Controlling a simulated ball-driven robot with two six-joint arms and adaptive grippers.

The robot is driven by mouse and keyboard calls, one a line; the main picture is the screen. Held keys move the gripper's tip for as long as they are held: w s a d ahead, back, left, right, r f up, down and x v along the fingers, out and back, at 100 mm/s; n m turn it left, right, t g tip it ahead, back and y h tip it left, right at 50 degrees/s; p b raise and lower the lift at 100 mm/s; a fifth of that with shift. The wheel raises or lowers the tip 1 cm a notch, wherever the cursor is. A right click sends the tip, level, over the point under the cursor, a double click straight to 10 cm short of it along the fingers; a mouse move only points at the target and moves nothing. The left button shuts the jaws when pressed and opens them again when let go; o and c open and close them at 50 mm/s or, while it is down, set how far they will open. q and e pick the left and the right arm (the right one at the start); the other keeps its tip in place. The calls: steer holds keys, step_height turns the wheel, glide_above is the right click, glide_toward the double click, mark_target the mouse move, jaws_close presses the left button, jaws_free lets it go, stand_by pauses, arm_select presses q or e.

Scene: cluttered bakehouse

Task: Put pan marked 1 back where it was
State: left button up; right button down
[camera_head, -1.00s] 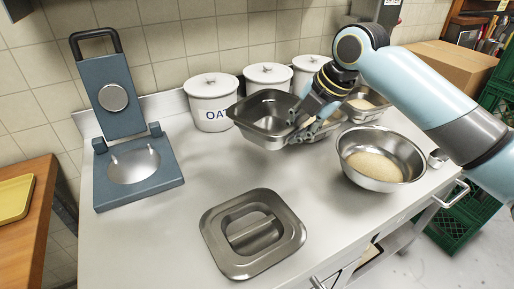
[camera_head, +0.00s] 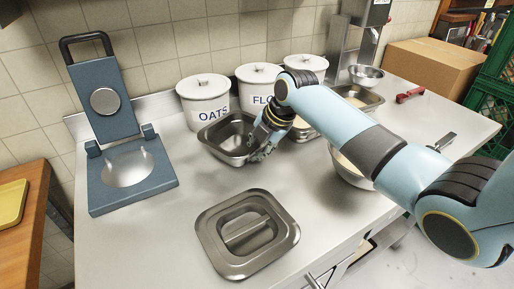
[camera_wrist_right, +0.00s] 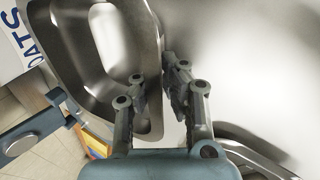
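An open steel pan (camera_head: 222,134) stands in front of the oats and flour canisters; it seems to be on or just above the counter. I cannot see a number on it. My right gripper (camera_head: 258,152) is at its right side. In the right wrist view, the fingers (camera_wrist_right: 152,68) straddle the rim of the pan (camera_wrist_right: 150,128), one inside and one outside, and look closed on it. A second steel pan (camera_head: 362,98) with pale contents stands farther back right, partly behind my right arm. My left gripper is not in view.
A steel lid (camera_head: 247,262) lies on the front counter. A blue hinged press (camera_head: 130,168) stands at left. Canisters (camera_head: 205,98) line the wall. A steel bowl (camera_head: 347,172) is mostly hidden by my right arm. The counter between press and lid is clear.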

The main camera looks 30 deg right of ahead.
steer(key=c, duration=2)
jaws_free()
steer(key=shift+f, duration=0.15)
steer(key=o, duration=0.5)
steer(key=shift+r, duration=0.25)
steer(key=v, duration=1.2)
steer(key=shift+s, duration=0.1)
steer(key=shift+f, duration=0.1)
